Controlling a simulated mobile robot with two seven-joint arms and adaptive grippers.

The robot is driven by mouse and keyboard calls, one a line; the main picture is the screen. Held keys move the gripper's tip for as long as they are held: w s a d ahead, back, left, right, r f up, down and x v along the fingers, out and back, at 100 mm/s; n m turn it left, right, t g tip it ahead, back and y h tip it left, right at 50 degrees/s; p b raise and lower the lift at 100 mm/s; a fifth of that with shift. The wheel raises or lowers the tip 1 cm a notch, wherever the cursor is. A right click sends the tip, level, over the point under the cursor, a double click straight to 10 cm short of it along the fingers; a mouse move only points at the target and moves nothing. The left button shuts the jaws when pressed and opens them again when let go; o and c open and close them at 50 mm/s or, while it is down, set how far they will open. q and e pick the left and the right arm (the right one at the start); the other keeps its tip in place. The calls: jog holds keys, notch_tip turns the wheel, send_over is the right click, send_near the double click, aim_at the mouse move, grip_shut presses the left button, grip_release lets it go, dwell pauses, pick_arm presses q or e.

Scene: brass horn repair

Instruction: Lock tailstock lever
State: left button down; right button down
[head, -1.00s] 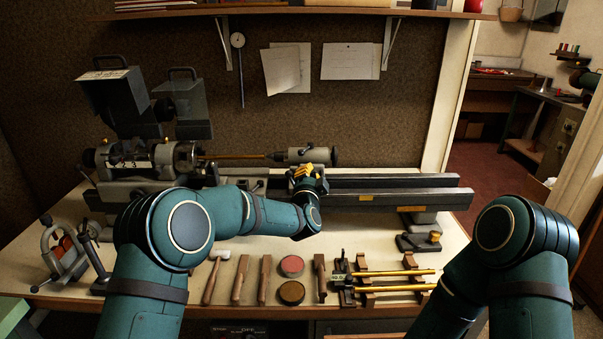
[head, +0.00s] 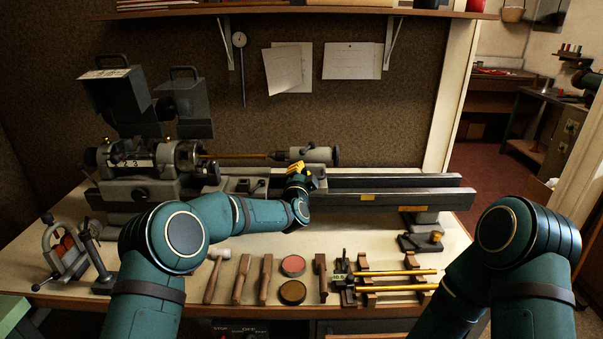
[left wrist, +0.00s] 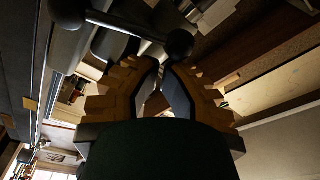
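The grey tailstock (head: 319,156) stands on the lathe bed behind my left gripper, with a dark handwheel at its right end. A small dark lever shows on top of it. My left gripper (head: 304,170), with yellow fingers, is just in front of the tailstock's lower part and hides some of it. In the left wrist view, a dark bar lever (left wrist: 125,24) with a ball at each end lies just beyond the fingertips (left wrist: 163,66). I see no clear contact. The fingertips come close together; whether they touch is unclear. My right gripper is out of view.
The lathe bed (head: 400,199) runs right from the headstock (head: 140,188). Hammers and handled tools (head: 241,278), two round tins (head: 292,265) and brass rods on a wooden rack (head: 400,288) lie along the bench front. A vise-like tool (head: 65,252) stands at left.

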pick_arm(q)
jog(key=shift+a+n+b, duration=0.7)
jog(key=shift+a+b, duration=0.05)
jog(key=shift+b, duration=0.35)
jog(key=shift+r, duration=0.15)
